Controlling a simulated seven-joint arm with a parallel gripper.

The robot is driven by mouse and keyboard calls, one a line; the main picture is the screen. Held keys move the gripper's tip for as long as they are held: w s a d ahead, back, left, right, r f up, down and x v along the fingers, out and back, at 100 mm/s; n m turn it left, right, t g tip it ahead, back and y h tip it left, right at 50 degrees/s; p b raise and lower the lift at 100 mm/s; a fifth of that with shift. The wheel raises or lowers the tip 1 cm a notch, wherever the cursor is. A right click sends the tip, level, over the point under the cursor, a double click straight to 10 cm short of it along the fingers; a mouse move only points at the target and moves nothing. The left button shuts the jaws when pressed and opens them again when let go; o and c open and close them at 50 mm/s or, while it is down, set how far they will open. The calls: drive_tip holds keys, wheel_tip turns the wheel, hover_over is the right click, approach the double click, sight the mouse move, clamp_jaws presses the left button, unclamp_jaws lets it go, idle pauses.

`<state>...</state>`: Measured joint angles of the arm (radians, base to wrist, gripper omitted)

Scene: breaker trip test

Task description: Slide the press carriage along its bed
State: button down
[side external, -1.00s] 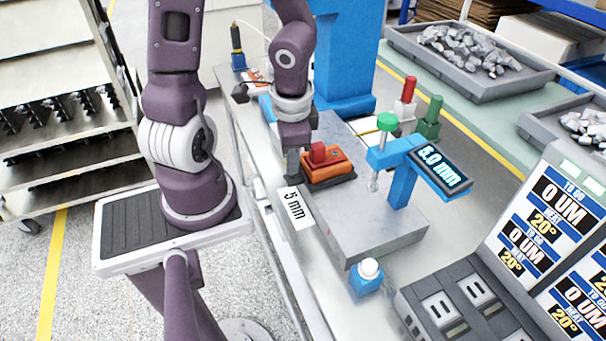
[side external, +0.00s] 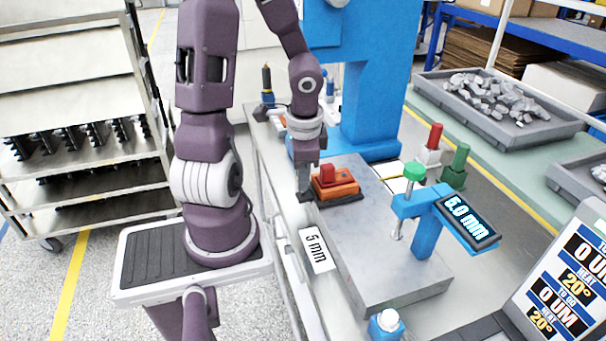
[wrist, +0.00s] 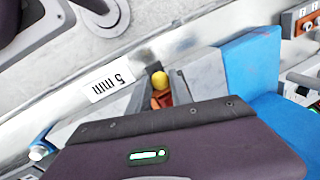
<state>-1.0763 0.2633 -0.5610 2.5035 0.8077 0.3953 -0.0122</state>
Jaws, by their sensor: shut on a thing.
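The press carriage (side external: 340,189) is an orange block with a red top on a dark base. It sits on the grey metal bed (side external: 400,285), near the end by the blue column. My gripper (side external: 305,193) is low at the carriage's left side, shut on a part of it; the exact grip is hard to see. In the wrist view, a yellow knob (wrist: 160,80) and a bit of orange show between the grey fingers of my gripper (wrist: 163,92). A blue bracket with a green knob (side external: 414,171) and a "5.0 mm" display (side external: 468,216) stands over the bed.
A "5 mm" label (side external: 317,250) is at the bed's left edge. The blue column (side external: 372,90) rises behind the bed. A blue block with a white button (side external: 388,321) is at the front. Red (side external: 434,137) and green (side external: 459,158) posts stand to the right.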

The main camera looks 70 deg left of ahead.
drive_tip(key=c, duration=1.2)
unclamp_jaws()
drive_tip(key=shift+r, duration=0.15)
drive_tip(key=r, duration=0.3)
drive_tip(key=d+r, duration=0.1)
drive_tip(key=r, duration=0.2)
drive_tip(key=shift+s+d+r, duration=0.1)
drive_tip(key=shift+d+r, duration=0.05)
drive_tip(key=shift+r, duration=0.2)
drive_tip(key=s+d+r+t, duration=0.1)
drive_tip(key=d+r, duration=0.2)
drive_tip(key=d, duration=0.2)
drive_tip(key=s+d+r+n+t+h, duration=0.1)
drive_tip(key=d+r+t, duration=0.1)
drive_tip(key=d, duration=0.3)
drive_tip(key=s+d+r+n+t+h, duration=0.1)
drive_tip(key=d+r+t, duration=0.1)
drive_tip(key=d+r, duration=0.3)
drive_tip(key=shift+s+d+r, duration=0.1)
drive_tip(key=shift+s+d, duration=0.2)
drive_tip(key=shift+d, duration=0.2)
